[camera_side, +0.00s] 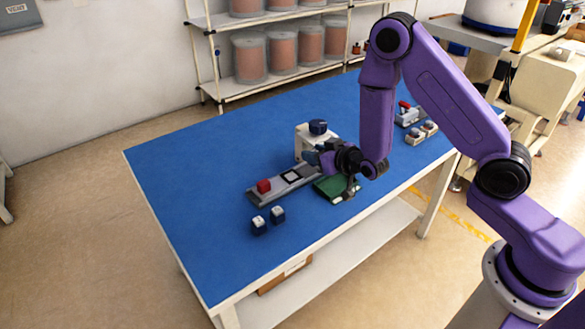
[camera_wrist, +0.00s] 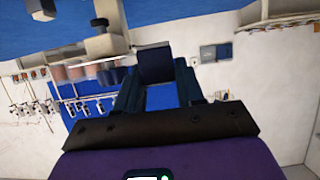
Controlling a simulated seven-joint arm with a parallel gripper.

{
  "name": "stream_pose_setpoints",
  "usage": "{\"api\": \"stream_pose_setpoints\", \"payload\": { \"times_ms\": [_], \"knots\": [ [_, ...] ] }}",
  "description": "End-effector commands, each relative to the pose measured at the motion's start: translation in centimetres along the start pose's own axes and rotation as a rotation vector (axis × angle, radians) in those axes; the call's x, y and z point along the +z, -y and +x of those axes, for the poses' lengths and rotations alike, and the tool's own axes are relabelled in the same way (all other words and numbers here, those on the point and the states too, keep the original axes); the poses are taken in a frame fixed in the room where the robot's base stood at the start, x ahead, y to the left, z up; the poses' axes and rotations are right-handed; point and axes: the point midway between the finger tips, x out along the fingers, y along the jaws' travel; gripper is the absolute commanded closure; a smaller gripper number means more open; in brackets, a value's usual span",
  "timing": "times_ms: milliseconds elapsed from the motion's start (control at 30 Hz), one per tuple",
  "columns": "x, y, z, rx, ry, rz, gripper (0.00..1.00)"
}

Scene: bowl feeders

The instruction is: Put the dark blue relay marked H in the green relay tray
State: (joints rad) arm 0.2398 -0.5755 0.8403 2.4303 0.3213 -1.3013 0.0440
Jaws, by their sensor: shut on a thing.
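My gripper (camera_side: 318,156) is level, pointing left, above the back edge of the green relay tray (camera_side: 322,190). It is shut on a dark blue block (camera_wrist: 155,65), seen between the two fingers in the wrist view; no letter on it can be read. Two dark blue relays with pale tops, a left one (camera_side: 258,226) and a right one (camera_side: 277,216), stand on the table at the front left. Their marks are too small to read. My gripper and wrist partly hide the tray.
A grey rail (camera_side: 273,190) with a red block (camera_side: 264,186) lies left of the tray. More small parts (camera_side: 418,132) lie far right. The blue table's left side is clear.

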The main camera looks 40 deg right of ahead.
Motion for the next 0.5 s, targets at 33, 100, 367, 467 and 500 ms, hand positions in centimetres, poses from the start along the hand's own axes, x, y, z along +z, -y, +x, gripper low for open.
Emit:
{"api": "stream_pose_setpoints", "payload": {
  "times_ms": [33, 100, 367, 467, 500],
  "knots": [
    [0.0, 0.0, 1.1, 0.001, -0.002, 0.002, 0.97],
    [0.1, 0.1, 2.5, 0.002, -0.001, 0.001, 0.97],
    [1.7, 0.4, 7.4, 0.002, 0.003, 0.0, 0.97],
    [2.3, 0.5, 8.8, 0.001, 0.001, 0.0, 0.97],
    [2.6, 0.5, 9.2, 0.001, 0.001, 0.0, 0.97]
  ]
}}
